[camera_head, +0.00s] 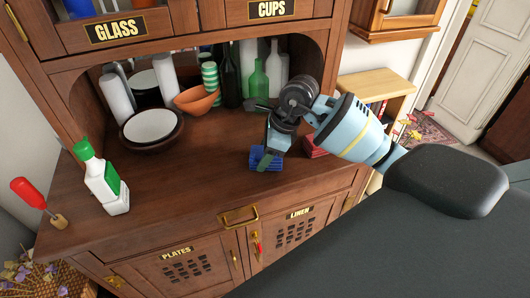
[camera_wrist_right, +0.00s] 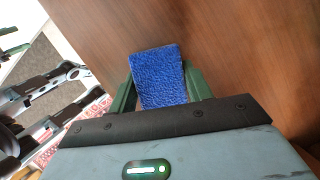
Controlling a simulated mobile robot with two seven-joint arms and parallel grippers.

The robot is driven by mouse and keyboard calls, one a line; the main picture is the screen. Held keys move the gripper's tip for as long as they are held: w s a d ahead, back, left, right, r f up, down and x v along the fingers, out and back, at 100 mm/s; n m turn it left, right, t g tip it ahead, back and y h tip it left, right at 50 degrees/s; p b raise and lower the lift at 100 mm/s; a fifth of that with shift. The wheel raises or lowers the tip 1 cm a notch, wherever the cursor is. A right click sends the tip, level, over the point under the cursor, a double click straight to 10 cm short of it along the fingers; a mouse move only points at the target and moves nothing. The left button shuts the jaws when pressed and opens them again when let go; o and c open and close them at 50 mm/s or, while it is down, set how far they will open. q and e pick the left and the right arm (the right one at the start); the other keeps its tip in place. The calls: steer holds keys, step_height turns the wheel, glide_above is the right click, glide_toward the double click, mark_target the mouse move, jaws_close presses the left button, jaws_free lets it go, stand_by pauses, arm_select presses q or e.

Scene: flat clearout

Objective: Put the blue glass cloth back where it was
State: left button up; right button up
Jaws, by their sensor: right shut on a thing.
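The blue glass cloth (camera_head: 262,156) is a small folded block at the front of the wooden sideboard top (camera_head: 205,165). My right gripper (camera_head: 268,160) reaches down over it and is shut on it. In the right wrist view the blue cloth (camera_wrist_right: 158,76) sits between the two green fingers of my right gripper (camera_wrist_right: 160,90). Brown wood lies behind it. I cannot tell whether the cloth touches the wood.
A red folded thing (camera_head: 314,146) lies right of my gripper. A white-green bottle (camera_head: 100,178) stands at left. The front middle is clear.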

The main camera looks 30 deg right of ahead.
steer(key=shift+f, duration=0.1)
steer(key=o, duration=0.9)
steer(key=shift+r, duration=0.25)
steer(key=v, duration=1.1)
steer(key=shift+d+r, duration=0.1)
steer(key=shift+r, duration=0.25)
